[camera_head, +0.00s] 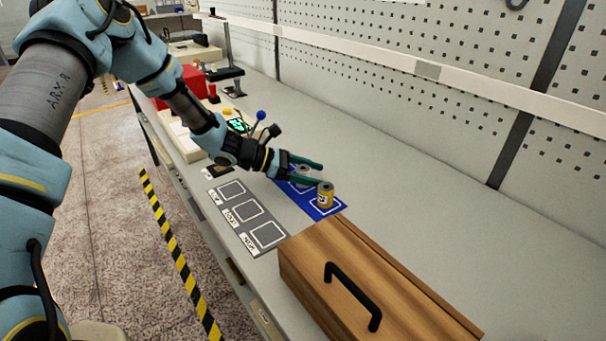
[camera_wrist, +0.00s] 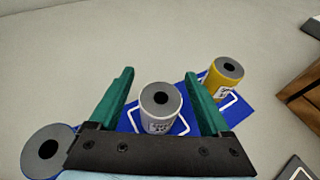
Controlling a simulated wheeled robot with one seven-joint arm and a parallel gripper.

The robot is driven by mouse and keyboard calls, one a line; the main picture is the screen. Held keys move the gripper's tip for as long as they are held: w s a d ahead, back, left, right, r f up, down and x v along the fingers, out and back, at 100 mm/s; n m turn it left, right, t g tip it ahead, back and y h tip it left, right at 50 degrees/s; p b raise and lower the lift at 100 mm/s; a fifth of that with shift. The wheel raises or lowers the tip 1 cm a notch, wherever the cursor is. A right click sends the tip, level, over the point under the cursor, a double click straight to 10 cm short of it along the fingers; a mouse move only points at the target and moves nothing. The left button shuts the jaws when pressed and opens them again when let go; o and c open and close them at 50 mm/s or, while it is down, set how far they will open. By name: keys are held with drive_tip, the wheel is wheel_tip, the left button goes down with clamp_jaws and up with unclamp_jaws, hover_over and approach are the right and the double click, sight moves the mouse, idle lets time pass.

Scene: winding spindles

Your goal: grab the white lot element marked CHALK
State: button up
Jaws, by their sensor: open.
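In the wrist view a white cylinder with a grey top, a dark centre hole and a printed label (camera_wrist: 159,112) stands upright on the blue mat (camera_wrist: 238,106). I cannot read the word on its label. My gripper (camera_wrist: 160,86) is open, with one green finger on each side of the white cylinder and visible gaps to it. In the head view my gripper (camera_head: 318,173) is over the blue mat (camera_head: 320,212), and the white cylinder (camera_head: 303,171) is partly hidden between the fingers.
A yellow cylinder (camera_wrist: 225,78) stands just right of my right finger. Another grey-topped cylinder (camera_wrist: 46,150) is at lower left in the wrist view. A wooden box with a black handle (camera_head: 370,285) stands near the mat. A grey mat with labelled squares (camera_head: 246,214) lies left. The bench behind is clear.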

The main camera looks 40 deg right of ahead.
drive_tip(key=shift+c, duration=0.3)
clamp_jaws()
drive_tip(key=shift+r, duration=0.15)
idle(0.3)
